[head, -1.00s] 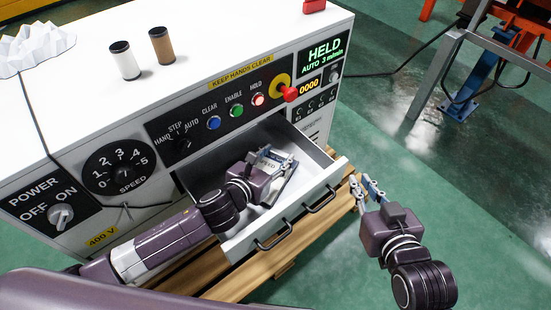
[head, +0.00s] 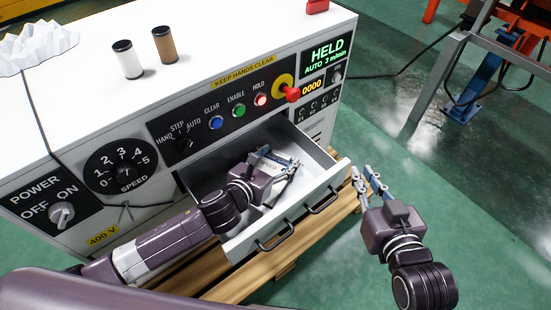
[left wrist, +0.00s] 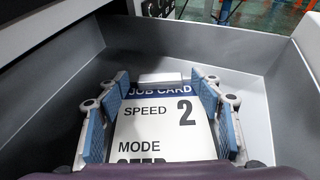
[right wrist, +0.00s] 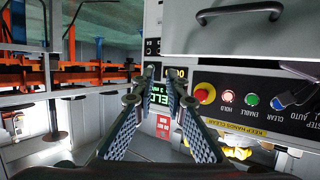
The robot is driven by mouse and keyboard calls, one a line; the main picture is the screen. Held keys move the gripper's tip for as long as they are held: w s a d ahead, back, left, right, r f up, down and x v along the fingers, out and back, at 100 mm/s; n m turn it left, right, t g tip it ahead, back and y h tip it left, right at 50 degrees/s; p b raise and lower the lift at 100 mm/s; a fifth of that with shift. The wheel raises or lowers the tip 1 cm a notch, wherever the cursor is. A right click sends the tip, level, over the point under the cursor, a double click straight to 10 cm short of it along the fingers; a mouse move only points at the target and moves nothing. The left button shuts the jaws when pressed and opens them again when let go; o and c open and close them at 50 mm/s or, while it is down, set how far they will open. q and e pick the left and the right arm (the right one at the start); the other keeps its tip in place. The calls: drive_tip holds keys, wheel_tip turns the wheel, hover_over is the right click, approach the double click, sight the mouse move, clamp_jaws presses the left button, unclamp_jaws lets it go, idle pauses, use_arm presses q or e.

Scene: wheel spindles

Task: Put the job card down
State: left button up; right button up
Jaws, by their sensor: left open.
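The job card (left wrist: 157,128) is white with a dark blue header and reads SPEED 2 and MODE, with a partly cut-off word below. It is in the open drawer (head: 327,178). My left gripper (head: 278,162) reaches down into the drawer. Its blue-padded fingers (left wrist: 160,105) stand open on either side of the card, with a gap visible at the sides. The card's near end is hidden by the gripper body. My right gripper (head: 363,174) is open and empty, in the air to the right of the drawer. Its spread fingers show in the right wrist view (right wrist: 159,100).
The drawer belongs to a white machine cabinet (head: 225,50) with a control panel reading HELD (head: 326,51). A white spool (head: 127,60) and a brown spool (head: 164,45) stand on top. A wooden pallet (head: 215,279) lies below.

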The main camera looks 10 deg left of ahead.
sight(268, 166)
use_arm(q)
drive_tip(key=p+v, duration=0.1)
drive_tip(key=v, duration=0.4)
drive_tip(key=shift+s+a+r+p, duration=0.1)
drive_tip(key=shift+s+r+p, duration=0.2)
drive_tip(key=shift+p, duration=0.1)
drive_tip(key=p+v, duration=0.1)
drive_tip(key=v, duration=0.4)
drive_tip(key=shift+s, duration=0.2)
drive_tip(key=shift+s+a+r, duration=0.2)
drive_tip(key=shift+s, duration=0.15)
use_arm(e)
drive_tip(key=s+d+f+g+h, duration=0.2)
drive_tip(key=s+d+f+g, duration=0.3)
drive_tip(key=s+f+g, duration=0.3)
drive_tip(key=s+f, duration=0.3)
drive_tip(key=s, duration=0.2)
drive_tip(key=shift+f+m, duration=0.3)
drive_tip(key=shift+f, duration=0.05)
drive_tip(key=shift+s, duration=0.1)
